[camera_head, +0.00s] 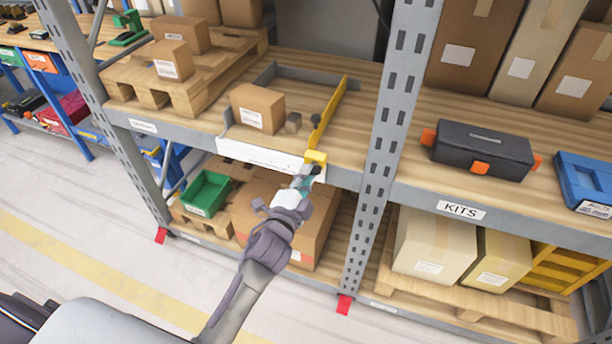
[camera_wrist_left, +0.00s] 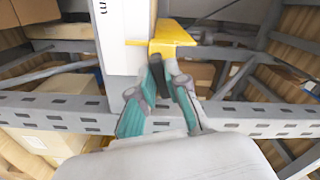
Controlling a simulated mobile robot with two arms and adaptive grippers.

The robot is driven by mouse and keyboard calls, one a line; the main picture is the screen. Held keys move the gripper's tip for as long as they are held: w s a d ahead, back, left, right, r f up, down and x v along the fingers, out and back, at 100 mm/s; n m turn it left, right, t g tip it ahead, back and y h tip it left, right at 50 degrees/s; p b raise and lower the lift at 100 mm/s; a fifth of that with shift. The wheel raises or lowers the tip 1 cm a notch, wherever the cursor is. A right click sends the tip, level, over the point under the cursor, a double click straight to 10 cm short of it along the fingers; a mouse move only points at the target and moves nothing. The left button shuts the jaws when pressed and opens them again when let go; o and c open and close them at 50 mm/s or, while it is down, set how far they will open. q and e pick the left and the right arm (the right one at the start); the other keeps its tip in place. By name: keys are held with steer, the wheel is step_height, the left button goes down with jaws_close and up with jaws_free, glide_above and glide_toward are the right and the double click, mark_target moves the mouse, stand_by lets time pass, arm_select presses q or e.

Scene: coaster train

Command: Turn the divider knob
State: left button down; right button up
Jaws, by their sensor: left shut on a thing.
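The yellow divider (camera_head: 328,115) stands on the middle shelf and runs from front to back. Its yellow front block (camera_head: 316,157) sits at the shelf's front edge, and also shows in the left wrist view (camera_wrist_left: 172,36). My left gripper (camera_head: 308,172) is at this block, coming from the front and below. In the left wrist view my left gripper (camera_wrist_left: 165,66) has its teal-and-grey fingers shut on a small dark piece, the divider knob (camera_wrist_left: 156,66), just under the yellow block. The fingers mostly hide the knob. My right gripper is not in view.
A grey upright (camera_head: 385,130) stands to the right. Below are a green bin (camera_head: 206,192) and a large carton (camera_head: 320,225).

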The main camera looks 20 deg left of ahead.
arm_select(q)
steer(key=c, duration=1.2)
jaws_free()
steer(key=shift+o, duration=0.2)
steer(key=s, duration=1.2)
steer(key=shift+a, duration=0.2)
steer(key=shift+f, duration=0.1)
steer(key=s+f+n+g, duration=0.2)
steer(key=s+f+g, duration=0.1)
steer(key=f, duration=0.8)
steer(key=s+f+n+g, duration=0.2)
steer(key=s+f+g, duration=0.1)
steer(key=f, duration=0.8)
steer(key=s+f+n+g, duration=0.2)
steer(key=s+f, duration=0.2)
steer(key=f, duration=0.7)
steer(key=s+a+f+n+g, duration=0.2)
steer(key=s+f+n+g, duration=0.1)
steer(key=s+f, duration=0.6)
steer(key=s+a+f+n+g, duration=0.3)
steer(key=s+f+g, duration=0.3)
steer(key=s, duration=1.2)
step_height(320, 180, down, 4)
steer(key=shift+s+a+r+y, duration=0.1)
steer(key=shift+s+a+y, duration=0.1)
steer(key=shift+a+y, duration=0.1)
